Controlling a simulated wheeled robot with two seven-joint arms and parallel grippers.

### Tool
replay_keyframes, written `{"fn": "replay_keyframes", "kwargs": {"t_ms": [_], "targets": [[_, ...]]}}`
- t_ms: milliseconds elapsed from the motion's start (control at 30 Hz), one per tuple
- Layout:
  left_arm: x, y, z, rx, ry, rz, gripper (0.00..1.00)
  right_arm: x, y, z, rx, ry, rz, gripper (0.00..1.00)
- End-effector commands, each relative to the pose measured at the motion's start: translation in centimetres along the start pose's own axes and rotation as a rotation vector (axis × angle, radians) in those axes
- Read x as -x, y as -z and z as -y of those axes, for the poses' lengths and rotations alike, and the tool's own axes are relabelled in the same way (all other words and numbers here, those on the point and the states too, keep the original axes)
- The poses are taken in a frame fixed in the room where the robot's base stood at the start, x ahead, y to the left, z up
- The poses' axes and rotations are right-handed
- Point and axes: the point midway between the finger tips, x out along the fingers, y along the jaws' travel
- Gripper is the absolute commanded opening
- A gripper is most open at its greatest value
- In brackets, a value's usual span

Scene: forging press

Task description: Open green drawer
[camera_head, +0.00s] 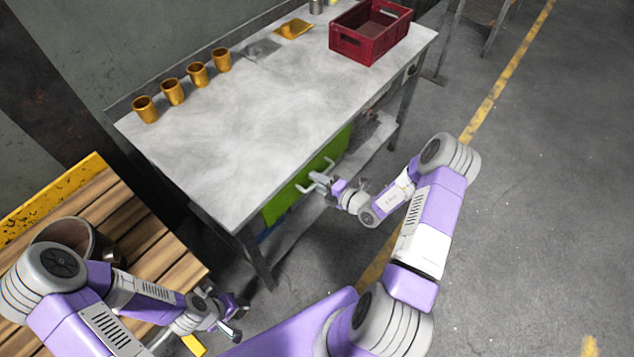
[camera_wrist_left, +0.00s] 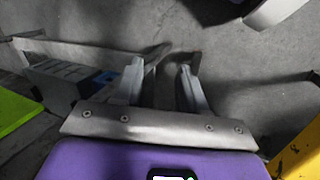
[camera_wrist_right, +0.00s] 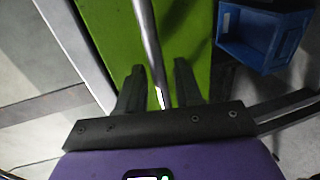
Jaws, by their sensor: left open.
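The green drawer (camera_head: 285,203) sits under the grey workbench top, its front facing my right arm. I cannot tell whether it is ajar. Its metal bar handle (camera_head: 306,188) stands out from the front. My right gripper (camera_head: 322,181) is at the handle. In the right wrist view the handle bar (camera_wrist_right: 147,35) runs between the two open fingers (camera_wrist_right: 158,85), over the green front (camera_wrist_right: 105,35), with a gap beside the right finger. My left gripper (camera_head: 236,312) is open and empty, low by the wooden pallet; its fingers (camera_wrist_left: 160,80) show with nothing between them.
The workbench (camera_head: 260,110) carries several copper-coloured cups (camera_head: 172,92) and a red crate (camera_head: 370,32). A blue bin (camera_wrist_right: 262,38) shows beside the green front in the right wrist view. A wooden-slatted pallet (camera_head: 150,225) is at left. The floor at right is clear.

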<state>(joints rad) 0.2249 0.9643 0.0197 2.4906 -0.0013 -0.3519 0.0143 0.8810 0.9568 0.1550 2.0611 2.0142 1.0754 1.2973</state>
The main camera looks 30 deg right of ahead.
Motion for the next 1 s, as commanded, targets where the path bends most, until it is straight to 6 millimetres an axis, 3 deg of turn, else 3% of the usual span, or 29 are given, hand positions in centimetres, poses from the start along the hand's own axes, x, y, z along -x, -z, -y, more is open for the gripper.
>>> {"fn": "replay_keyframes", "kwargs": {"t_ms": [333, 567, 1000], "targets": [[-0.09, 0.00, 0.03, 0.000, 0.000, 0.000, 0.41, -0.49, 0.02, -0.02, 0.000, 0.001, 0.000, 0.33], [-0.09, 0.00, 0.03, 0.000, 0.000, 0.000, 0.41, -0.47, 0.03, -0.01, 0.000, 0.001, -0.001, 0.00], [0.11, -0.01, -0.04, 0.000, 0.000, 0.000, 0.41, -0.31, 0.40, -0.01, 0.002, 0.002, -0.011, 0.00]]}}
